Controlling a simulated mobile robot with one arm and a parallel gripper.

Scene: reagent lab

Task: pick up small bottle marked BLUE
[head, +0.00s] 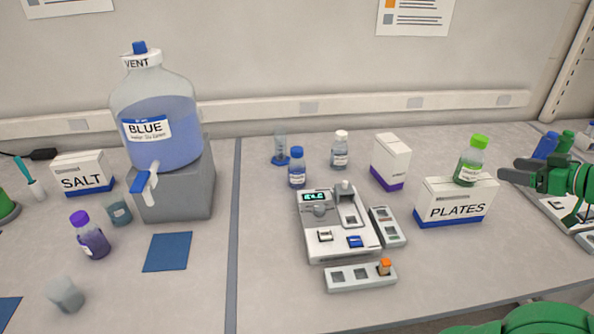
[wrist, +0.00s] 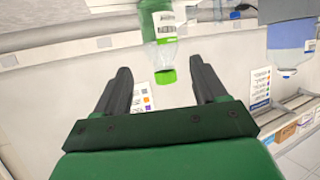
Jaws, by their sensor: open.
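A small bottle with a blue cap and blue contents (head: 297,170) stands upright on the bench in the middle of the head view. Its label is too small to read. A large carboy (head: 155,110) at the left carries a label reading BLUE and sits on a grey block. My gripper (head: 508,170) is at the right of the head view, open and empty, far from the small blue bottle. In the wrist view my gripper (wrist: 160,72) has its fingers apart. A green-capped bottle (wrist: 166,45) shows beyond them, apart from the fingers.
The green-capped bottle stands on the PLATES box (head: 453,208), beside my gripper. A clear white-capped bottle (head: 340,152), a blue-footed cylinder (head: 280,145), a purple-striped box (head: 390,158) and a digital instrument (head: 330,232) surround the small blue bottle. Bare bench lies to its left.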

